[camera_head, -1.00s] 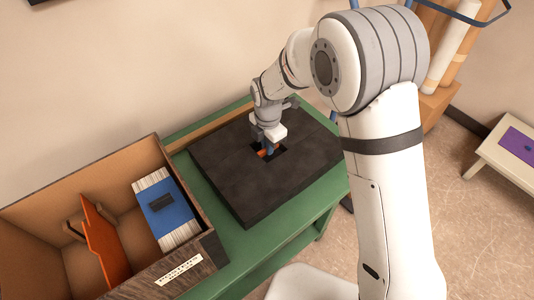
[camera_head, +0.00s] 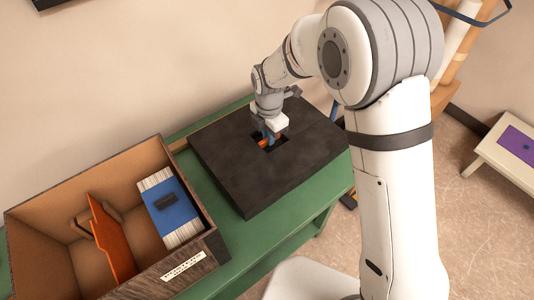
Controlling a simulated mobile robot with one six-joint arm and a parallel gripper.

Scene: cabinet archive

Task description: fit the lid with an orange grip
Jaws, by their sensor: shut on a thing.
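An open brown box (camera_head: 185,185) stands at the left, holding an orange divider (camera_head: 112,240) and a blue-and-white block (camera_head: 170,208). The green table (camera_head: 240,245) has a bare strip in front of the slab. A wall is behind.

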